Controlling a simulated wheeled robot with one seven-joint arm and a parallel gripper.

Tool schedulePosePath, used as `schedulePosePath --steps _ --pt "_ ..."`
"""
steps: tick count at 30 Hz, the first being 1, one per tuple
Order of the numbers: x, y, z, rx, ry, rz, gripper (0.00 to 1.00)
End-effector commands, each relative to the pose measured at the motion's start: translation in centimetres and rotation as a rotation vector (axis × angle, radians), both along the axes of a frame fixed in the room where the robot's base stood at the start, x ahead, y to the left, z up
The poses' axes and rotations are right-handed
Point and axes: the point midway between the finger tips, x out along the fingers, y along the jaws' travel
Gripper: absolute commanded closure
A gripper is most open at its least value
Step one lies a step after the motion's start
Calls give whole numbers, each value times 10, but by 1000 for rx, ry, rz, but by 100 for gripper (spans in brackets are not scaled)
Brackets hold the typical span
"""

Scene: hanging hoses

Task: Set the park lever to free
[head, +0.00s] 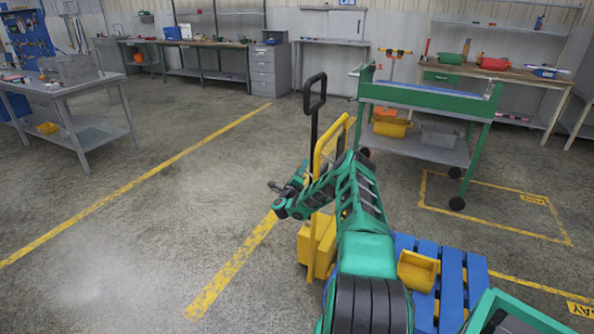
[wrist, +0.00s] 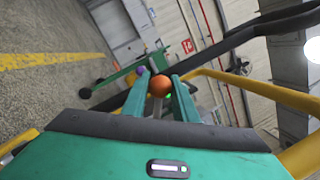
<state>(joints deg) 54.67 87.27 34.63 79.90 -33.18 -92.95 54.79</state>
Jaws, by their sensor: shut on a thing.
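The park lever shows in the wrist view as an orange ball knob (wrist: 160,84). My gripper (wrist: 161,88) is shut on this knob, with one green finger on each side. The lever's stem and pivot are mostly hidden, so I cannot tell its setting. A yellow pallet truck (head: 318,246) with a tall black loop handle (head: 315,95) stands just beyond my arm in the head view. My gripper is beside its yellow frame there, and the knob is not clear in that view.
A blue pallet (head: 452,290) lies at the lower right. A green wheeled cart (head: 425,104) with bins stands behind the truck. A grey workbench (head: 75,88) is at the left. The floor left of the truck is clear.

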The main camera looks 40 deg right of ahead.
Motion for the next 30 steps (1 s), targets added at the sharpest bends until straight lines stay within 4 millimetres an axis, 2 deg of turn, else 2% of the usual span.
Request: schedulePosePath --steps 7,8,9,10,21,26,30 --pt "2 2 0 4 -1 6 100" --pt "2 2 0 4 -1 6 67" --pt "2 2 0 3 -2 5 57" --pt "1 2 0 3 -1 4 55" --pt "-1 5 -1 2 0 3 55" --pt "-9 24 -6 2 2 5 55" --pt "-20 48 -11 1 2 6 55"
